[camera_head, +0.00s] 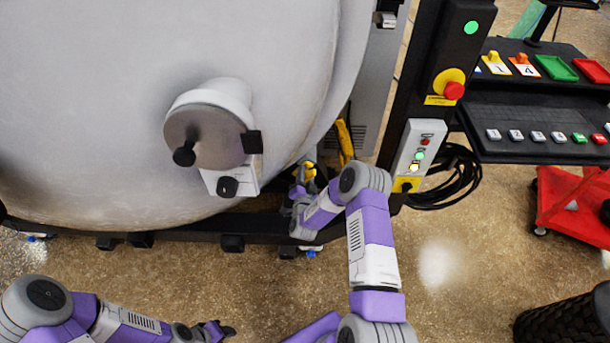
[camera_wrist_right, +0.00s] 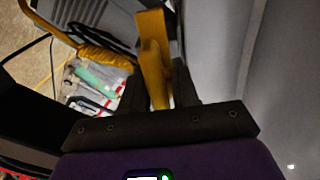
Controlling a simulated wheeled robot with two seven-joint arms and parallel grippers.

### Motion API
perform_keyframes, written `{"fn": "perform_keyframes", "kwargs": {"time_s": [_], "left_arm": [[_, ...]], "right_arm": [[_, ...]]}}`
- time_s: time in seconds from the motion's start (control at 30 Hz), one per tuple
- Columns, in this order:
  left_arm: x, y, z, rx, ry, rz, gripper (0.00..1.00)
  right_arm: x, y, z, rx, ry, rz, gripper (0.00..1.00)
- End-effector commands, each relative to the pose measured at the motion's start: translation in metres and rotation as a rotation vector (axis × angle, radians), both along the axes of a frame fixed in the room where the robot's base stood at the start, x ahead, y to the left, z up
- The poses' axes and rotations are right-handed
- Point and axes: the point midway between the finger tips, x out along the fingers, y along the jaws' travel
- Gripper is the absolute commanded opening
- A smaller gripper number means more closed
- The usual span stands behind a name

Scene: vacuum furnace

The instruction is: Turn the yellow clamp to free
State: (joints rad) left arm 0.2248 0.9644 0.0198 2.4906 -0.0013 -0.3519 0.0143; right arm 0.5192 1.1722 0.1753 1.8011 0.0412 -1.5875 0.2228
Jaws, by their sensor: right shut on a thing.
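The yellow clamp (camera_head: 309,171) sits low at the right edge of the big grey furnace (camera_head: 110,90), partly hidden by my right gripper (camera_head: 299,190). In the right wrist view the clamp (camera_wrist_right: 153,55) is a yellow bar standing between the two dark fingers. The right gripper (camera_wrist_right: 158,90) is shut on it there, with the bar's top end reaching past the fingertips. My left gripper (camera_head: 222,329) is low at the bottom of the head view, away from the furnace; its fingers are too small to tell open from shut.
A dark post with a red stop button (camera_head: 454,90) and a control box (camera_head: 415,150) stands right of my right arm. A black cable coil (camera_head: 452,178) hangs behind it. A black shelf (camera_head: 530,120) and red cart (camera_head: 572,197) are farther right.

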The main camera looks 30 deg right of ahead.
Motion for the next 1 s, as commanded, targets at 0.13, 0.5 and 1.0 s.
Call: {"fn": "perform_keyframes", "kwargs": {"time_s": [0.13, 0.5, 1.0], "left_arm": [[0.000, 0.000, 0.000, 0.000, 0.000, 0.000, 0.43], [0.000, 0.000, 0.000, 0.000, 0.000, 0.000, 0.43], [0.000, 0.000, 0.008, 0.000, 0.000, 0.000, 0.43]], "right_arm": [[-0.001, 0.000, -0.001, -0.013, 0.010, 0.000, 0.00], [-0.001, 0.000, -0.001, -0.013, 0.011, 0.001, 0.39], [-0.020, 0.013, 0.000, -0.009, 0.012, 0.002, 0.40]]}}
